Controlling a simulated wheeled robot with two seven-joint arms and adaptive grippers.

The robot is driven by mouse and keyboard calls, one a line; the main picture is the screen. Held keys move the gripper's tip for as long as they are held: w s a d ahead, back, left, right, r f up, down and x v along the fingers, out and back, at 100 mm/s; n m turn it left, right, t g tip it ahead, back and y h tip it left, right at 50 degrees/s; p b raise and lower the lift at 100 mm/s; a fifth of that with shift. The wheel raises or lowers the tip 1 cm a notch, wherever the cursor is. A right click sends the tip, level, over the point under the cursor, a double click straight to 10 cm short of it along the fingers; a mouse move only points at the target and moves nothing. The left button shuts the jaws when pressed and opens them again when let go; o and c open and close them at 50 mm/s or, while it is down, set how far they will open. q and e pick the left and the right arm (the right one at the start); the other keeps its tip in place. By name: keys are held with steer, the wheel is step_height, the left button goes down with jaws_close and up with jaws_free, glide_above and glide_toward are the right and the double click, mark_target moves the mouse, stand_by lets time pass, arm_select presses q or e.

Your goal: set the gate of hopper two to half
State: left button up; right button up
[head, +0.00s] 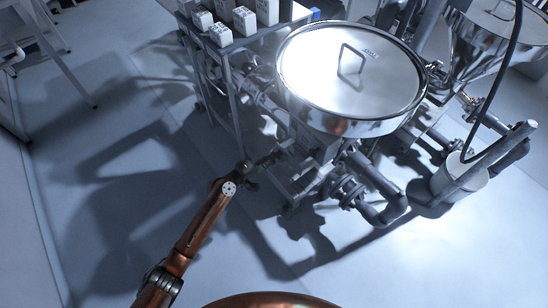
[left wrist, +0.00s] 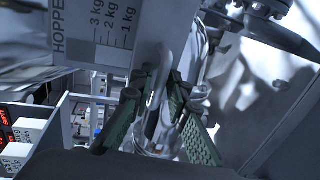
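A steel hopper (head: 345,125) with a round lid (head: 350,68) stands in the middle of the head view. Its flat plate (left wrist: 100,35) fills the upper left wrist view, marked "HOPPER" and 3, 2 and 1 kg; its number is cut off. My left gripper (head: 268,160) is at the hopper's lower left side. In the left wrist view its green-padded fingers (left wrist: 160,125) stand apart, on either side of a shiny metal piece (left wrist: 158,105) below the plate, perhaps the gate handle. I see no clear contact. The gate's setting is not readable. My right gripper is out of view.
A rack (head: 225,50) with several white boxes stands behind and left of the hopper. A second hopper (head: 490,40) and a white bucket (head: 460,180) are at the right. Pipes (head: 365,190) run close below the hopper.

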arm_select(q)
steer(key=shift+s+a, duration=0.2)
steer(key=shift+a, duration=0.1)
steer(key=v, duration=1.1)
steer(key=shift+s+r, duration=0.2)
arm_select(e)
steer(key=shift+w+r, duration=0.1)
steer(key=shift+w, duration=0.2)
